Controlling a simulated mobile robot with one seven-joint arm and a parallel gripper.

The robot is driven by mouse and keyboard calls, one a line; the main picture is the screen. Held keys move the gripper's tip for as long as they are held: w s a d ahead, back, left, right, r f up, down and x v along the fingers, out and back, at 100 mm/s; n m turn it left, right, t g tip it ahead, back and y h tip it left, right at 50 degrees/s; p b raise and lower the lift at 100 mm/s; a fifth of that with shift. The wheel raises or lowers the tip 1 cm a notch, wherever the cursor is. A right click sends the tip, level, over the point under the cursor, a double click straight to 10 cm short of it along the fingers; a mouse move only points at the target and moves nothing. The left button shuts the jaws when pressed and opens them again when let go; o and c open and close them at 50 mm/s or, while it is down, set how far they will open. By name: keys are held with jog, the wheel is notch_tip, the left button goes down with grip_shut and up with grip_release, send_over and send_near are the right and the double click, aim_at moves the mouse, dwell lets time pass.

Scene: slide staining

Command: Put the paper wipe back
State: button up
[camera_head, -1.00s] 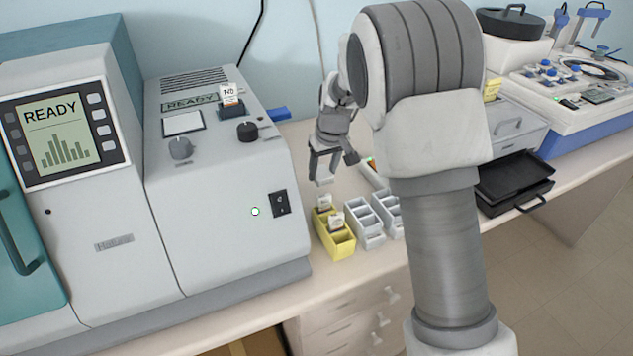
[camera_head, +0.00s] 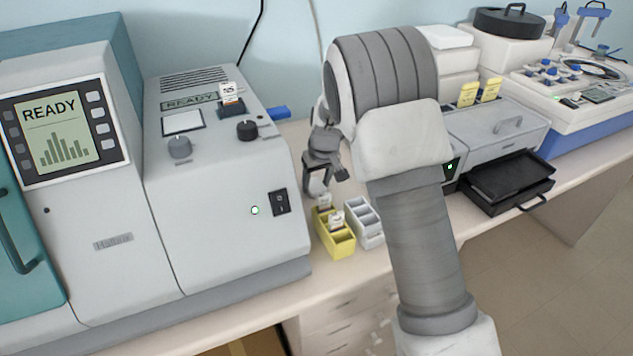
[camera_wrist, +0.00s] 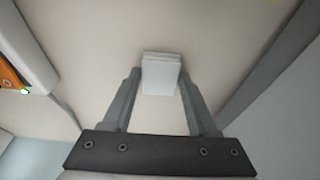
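A small white folded paper wipe (camera_wrist: 160,76) shows between the two fingers of my gripper in the wrist view. The fingers (camera_wrist: 160,88) sit close against both of its sides, and it appears held. Pale surface lies beyond it. In the head view my gripper (camera_head: 316,184) points down just behind the yellow slide rack, beside the grey machine's right side. The wipe is too small there to make out clearly. My arm hides part of the bench behind it.
The yellow rack (camera_head: 338,247) holds labelled slides, with a white rack (camera_head: 366,226) to its right. The grey READY machine (camera_head: 225,215) stands close on the left. A black open tray (camera_head: 509,183) juts out at the right. An orange-and-white item (camera_wrist: 12,78) is at the wrist view's left.

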jog(key=o, duration=0.3)
jog(key=shift+r, duration=0.1)
jog(key=s+d+r+m, duration=0.15)
jog(key=s+r, duration=0.25)
jog(key=r, duration=0.5)
jog(key=s+d+r+n, duration=0.1)
jog(key=s+d+r, duration=0.25)
jog(key=r, duration=0.55)
jog(key=s+d+r+m+t, duration=0.1)
jog(key=s+d, duration=0.1)
jog(key=s, duration=0.7)
jog(key=s+d+r+m, duration=0.1)
jog(key=s+d+r, duration=0.1)
jog(key=s, duration=0.7)
jog(key=s+d+r+m+t+h, duration=0.1)
jog(key=s+d+m, duration=0.1)
jog(key=s, duration=0.8)
jog(key=shift+d+r+t+p, duration=0.3)
jog(key=shift+d+p, duration=0.15)
jog(key=shift+d, duration=0.25)
